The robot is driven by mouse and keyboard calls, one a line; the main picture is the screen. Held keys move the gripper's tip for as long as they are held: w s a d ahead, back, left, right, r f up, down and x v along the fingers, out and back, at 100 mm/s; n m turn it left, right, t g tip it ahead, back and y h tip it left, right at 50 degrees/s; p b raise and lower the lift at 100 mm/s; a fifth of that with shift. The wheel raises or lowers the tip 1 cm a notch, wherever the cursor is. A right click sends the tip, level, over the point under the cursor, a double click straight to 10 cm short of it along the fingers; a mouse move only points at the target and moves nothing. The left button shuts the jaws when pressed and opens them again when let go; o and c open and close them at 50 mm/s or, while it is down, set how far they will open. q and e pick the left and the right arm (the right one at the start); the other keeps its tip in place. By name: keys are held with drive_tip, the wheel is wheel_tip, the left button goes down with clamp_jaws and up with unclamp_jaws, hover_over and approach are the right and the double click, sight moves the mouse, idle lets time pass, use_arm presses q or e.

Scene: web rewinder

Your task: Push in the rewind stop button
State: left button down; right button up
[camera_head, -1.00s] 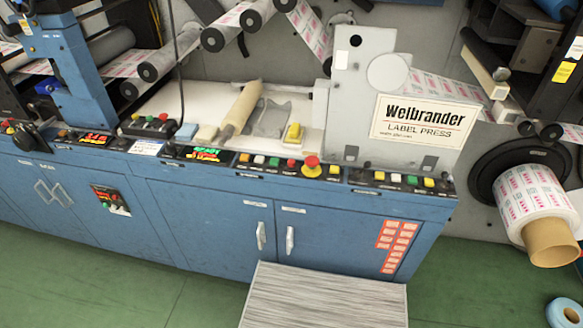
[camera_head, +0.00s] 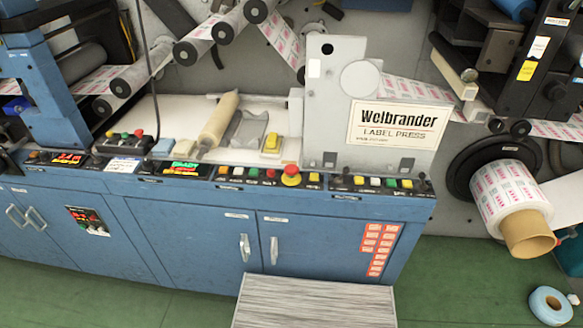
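The blue label press cabinet (camera_head: 190,235) has a row of controls along its top edge. A large red mushroom button on a yellow base (camera_head: 291,175) stands near the middle of the row. Left of it is a strip of small white, green and red buttons (camera_head: 254,173). Right of it, below the Weibrander sign plate, is another strip with yellow, green and white buttons (camera_head: 391,183). The labels are too small to read, so I cannot tell which is the rewind stop button. Neither of my grippers is in view.
A printed label roll on a brown core (camera_head: 510,205) sticks out at the right. A grey striped platform (camera_head: 315,303) sits on the green floor before the cabinet. A blue roll (camera_head: 550,304) lies at lower right.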

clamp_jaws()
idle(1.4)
